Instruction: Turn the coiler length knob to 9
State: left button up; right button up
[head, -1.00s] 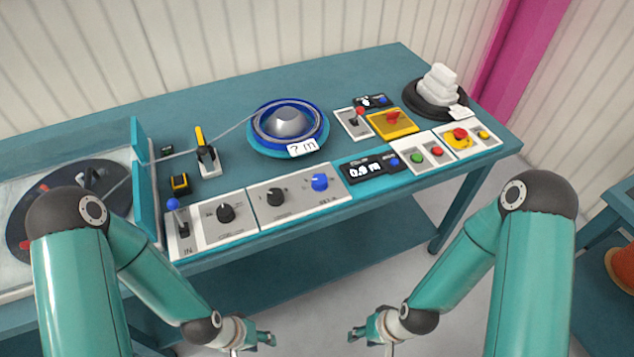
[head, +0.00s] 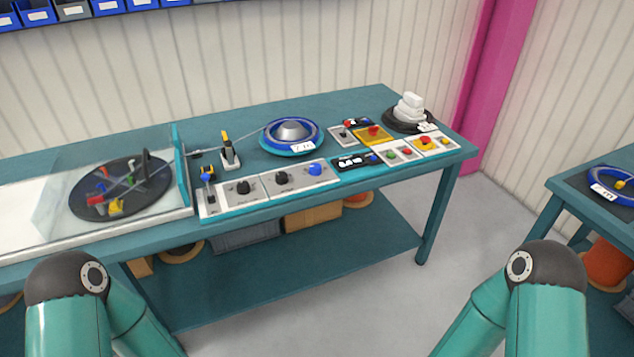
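The coiler bench has a front control strip with two black knobs, one at the left (head: 244,187) and one in the middle (head: 281,178), and a blue knob (head: 315,169) at the right. I cannot tell which is the length knob, and the scale marks are too small to read. A dark display (head: 353,162) stands right of the blue knob, its digits unreadable now. The blue coil (head: 291,134) with a white label sits behind the strip. My upper arms show at the bottom left and right; both grippers are out of view.
A reel disc (head: 120,187) lies behind a clear guard at the left. Red, green and yellow buttons (head: 425,143) are at the right end, near a stack of white pieces (head: 409,107). Another bench (head: 590,200) stands at the far right. The floor between the benches is clear.

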aim_at(315, 168)
jog(key=u, duration=0.6)
jog(key=i, duration=0.9)
